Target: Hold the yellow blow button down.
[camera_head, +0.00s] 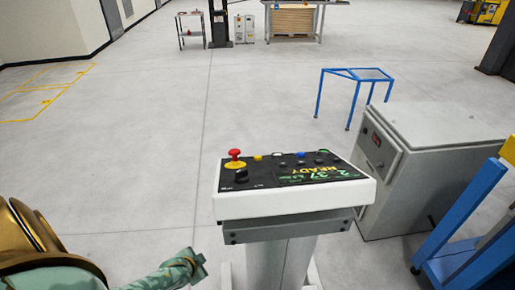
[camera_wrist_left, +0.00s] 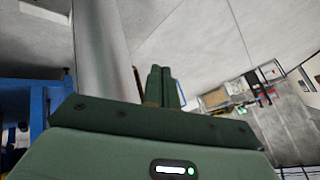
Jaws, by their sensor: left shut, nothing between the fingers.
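The control panel (camera_head: 296,202) is a black sloped face in a white housing on a grey pedestal. A small yellow button (camera_head: 257,157) sits near the panel's far edge, right of a red mushroom button (camera_head: 234,154) on a yellow base. My left gripper (camera_head: 198,264) is shut and empty, low and left of the pedestal, apart from the panel and nearer to me. Its closed fingers also show in the left wrist view (camera_wrist_left: 161,88). My right gripper is out of view.
A grey cabinet (camera_head: 420,160) stands close to the panel's right, with a blue frame (camera_head: 465,230) beside it. A small blue table (camera_head: 355,78) is farther back. The floor left of the panel is clear. A grey column (camera_wrist_left: 100,50) is close in the left wrist view.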

